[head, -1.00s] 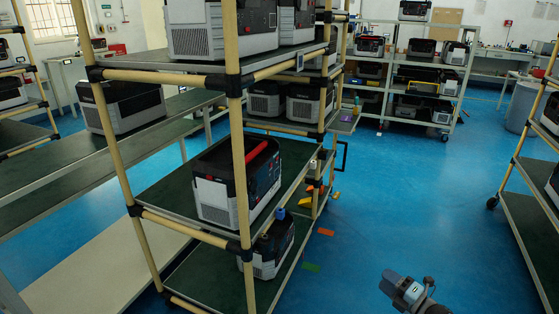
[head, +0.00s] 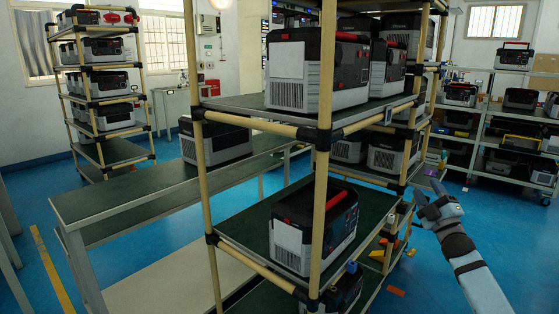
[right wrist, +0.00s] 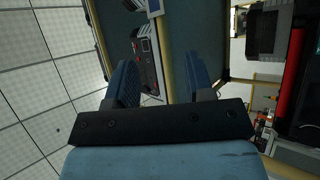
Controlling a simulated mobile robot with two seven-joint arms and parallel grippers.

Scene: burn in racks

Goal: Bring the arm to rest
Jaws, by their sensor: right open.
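My right gripper (head: 428,190) shows at the right of the head view, at the end of my grey and black arm, beside the right side of the near rack (head: 320,210). In the right wrist view its two blue fingers stand apart (right wrist: 160,82) with nothing held between them. A grey-and-red power unit (right wrist: 147,58) shows behind the gap, some way off. My left gripper is in neither view.
The near rack carries several power units, one with a red handle (head: 318,225) on its middle shelf. A long bench (head: 130,195) stands left of it, a further rack (head: 98,100) behind. More shelving (head: 490,110) stands at the back right.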

